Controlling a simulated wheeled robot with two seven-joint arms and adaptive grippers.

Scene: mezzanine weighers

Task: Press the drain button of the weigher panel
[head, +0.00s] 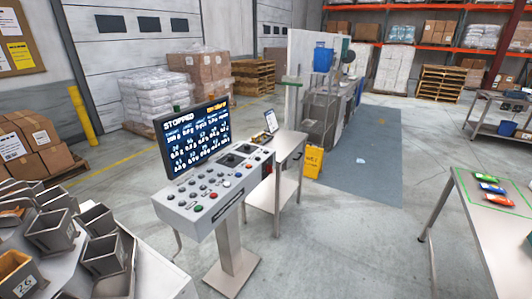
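The weigher panel (187,209) is a light grey sloped console on a single pedestal, left of the middle in the head view. Its tilted screen (193,138) reads "STOPPED" above rows of figures. Several small buttons and knobs cover the console face. The button labels are too small to read, so I cannot tell which one is drain. Neither of my grippers is in view.
Grey weigher buckets (50,233) crowd the lower left, close to the panel. A small table (290,150) stands just behind the panel. A yellow bin (313,161) is beyond it. A steel table (470,205) is at the right. The floor between is clear.

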